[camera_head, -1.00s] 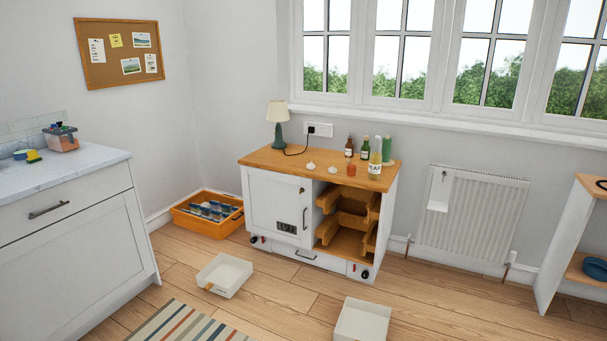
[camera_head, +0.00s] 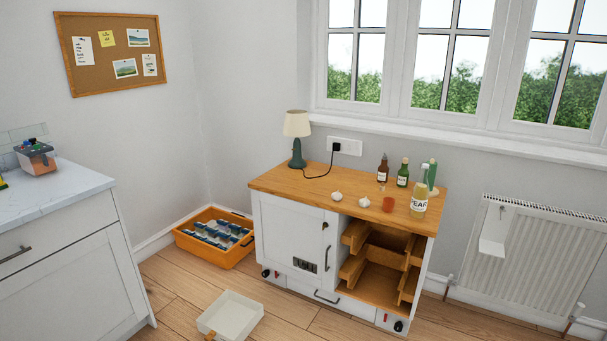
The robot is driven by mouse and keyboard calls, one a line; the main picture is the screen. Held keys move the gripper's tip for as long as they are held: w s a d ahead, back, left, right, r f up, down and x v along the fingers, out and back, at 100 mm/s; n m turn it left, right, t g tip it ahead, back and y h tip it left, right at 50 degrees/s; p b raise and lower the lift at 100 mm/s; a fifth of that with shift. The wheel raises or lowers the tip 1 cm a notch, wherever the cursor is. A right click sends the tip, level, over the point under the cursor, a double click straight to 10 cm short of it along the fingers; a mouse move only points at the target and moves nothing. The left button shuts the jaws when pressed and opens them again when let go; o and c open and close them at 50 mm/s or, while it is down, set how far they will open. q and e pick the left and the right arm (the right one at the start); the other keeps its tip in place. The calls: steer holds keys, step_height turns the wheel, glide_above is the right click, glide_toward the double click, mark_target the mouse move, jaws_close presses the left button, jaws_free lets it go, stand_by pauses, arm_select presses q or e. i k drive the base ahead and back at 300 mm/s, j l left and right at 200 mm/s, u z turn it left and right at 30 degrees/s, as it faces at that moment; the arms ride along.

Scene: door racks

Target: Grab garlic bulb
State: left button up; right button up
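Two white garlic bulbs stand on the wooden top (camera_head: 290,186) of a white cabinet, in the middle of the head view. The left garlic bulb (camera_head: 336,196) is nearer the lamp. The right garlic bulb (camera_head: 364,201) is just left of a small reddish-orange cup or jar (camera_head: 389,204). Both bulbs are in plain sight with bare wood around them. Neither of my grippers shows in the view.
A lamp (camera_head: 297,137) with its cord and several bottles, one a yellowish bottle (camera_head: 419,193), stand on the cabinet top. On the floor are an orange crate (camera_head: 196,254) and a white bin (camera_head: 231,315). A counter (camera_head: 60,200) is at left, a radiator (camera_head: 530,262) at right.

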mark_target(364, 203)
steer(key=i+z, duration=0.15)
steer(key=i, duration=0.35)
steer(key=i+j+z, duration=0.2)
steer(key=i, duration=0.3)
steer(key=i+j+z, duration=0.15)
steer(key=i, duration=0.35)
steer(key=i+j+z, duration=0.2)
steer(key=i, duration=0.3)
steer(key=j, duration=0.1)
